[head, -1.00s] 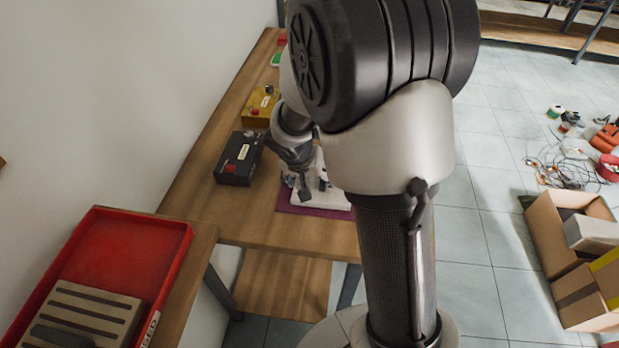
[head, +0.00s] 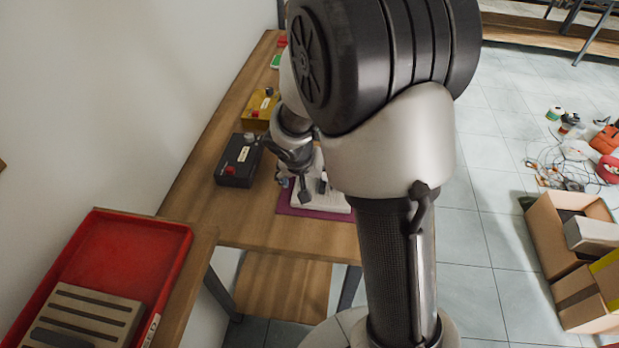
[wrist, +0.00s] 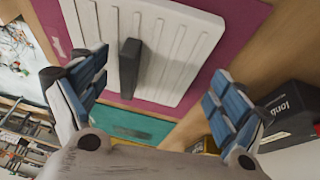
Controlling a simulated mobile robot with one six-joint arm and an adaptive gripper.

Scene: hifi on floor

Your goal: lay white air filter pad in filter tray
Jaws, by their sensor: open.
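The white air filter pad (wrist: 175,40) is a flat ribbed panel with a dark grey upright grip (wrist: 129,66) on it. It lies on a purple mat (wrist: 245,15) and also shows in the head view (head: 328,204), partly hidden by my arm. My gripper (wrist: 150,78) is open, with blue-padded fingers spread wide and nothing between them. It hangs over the pad in the head view (head: 297,188); the grip appears between the fingers but farther off. A red tray (head: 135,232) stands at the left, probably the filter tray, with a beige slotted panel (head: 85,310) in its front part.
The wooden table (head: 185,200) also bears a black box (head: 238,162) and a yellow box (head: 262,108). A teal flat item (wrist: 135,126) lies past the mat in the wrist view. Open cardboard boxes (head: 562,235) and cables lie on the floor at right.

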